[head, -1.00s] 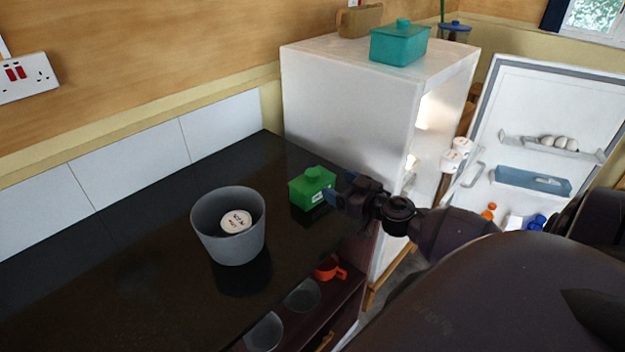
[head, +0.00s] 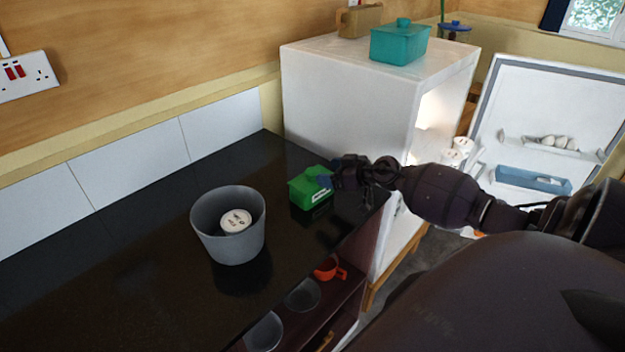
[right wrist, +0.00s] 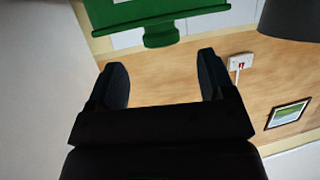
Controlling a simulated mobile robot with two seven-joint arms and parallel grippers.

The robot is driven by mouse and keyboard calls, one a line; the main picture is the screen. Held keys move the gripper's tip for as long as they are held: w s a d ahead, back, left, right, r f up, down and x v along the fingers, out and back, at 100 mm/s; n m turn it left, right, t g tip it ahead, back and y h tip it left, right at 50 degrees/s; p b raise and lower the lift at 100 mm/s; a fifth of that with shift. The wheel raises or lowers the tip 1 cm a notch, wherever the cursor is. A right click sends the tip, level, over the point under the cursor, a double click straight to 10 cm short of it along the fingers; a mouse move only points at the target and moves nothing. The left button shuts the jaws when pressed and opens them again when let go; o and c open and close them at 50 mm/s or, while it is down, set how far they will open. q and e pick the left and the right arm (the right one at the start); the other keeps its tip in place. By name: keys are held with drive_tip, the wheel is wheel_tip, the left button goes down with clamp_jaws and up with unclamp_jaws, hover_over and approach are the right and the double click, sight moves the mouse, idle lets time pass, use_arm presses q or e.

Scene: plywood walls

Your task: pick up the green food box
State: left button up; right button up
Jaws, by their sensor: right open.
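The green food box (head: 305,190), with a lid and a pale label, sits on the dark worktop near the white fridge. My right gripper (head: 326,181) is at its right side and overlaps its edge in the head view. In the right wrist view, which looks upside down, the box (right wrist: 165,12) and its lid knob lie just beyond the fingertips. The right gripper (right wrist: 162,70) is open, with nothing between its fingers. Whether a finger touches the box I cannot tell. My left gripper is not in view.
A grey pot (head: 228,250) with a white round item (head: 236,221) inside stands left of the box on the worktop (head: 120,280). The fridge (head: 345,100) rises behind the box, with a teal box (head: 398,45) on top. An orange cup (head: 328,268) is on a shelf below.

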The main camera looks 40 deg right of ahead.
sight(313, 171)
drive_tip(key=shift+b+x, duration=0.5)
drive_tip(key=shift+x, duration=2.15)
drive_tip(key=shift+a, duration=0.1)
drive_tip(key=shift+r, duration=0.1)
drive_tip(key=c, duration=1)
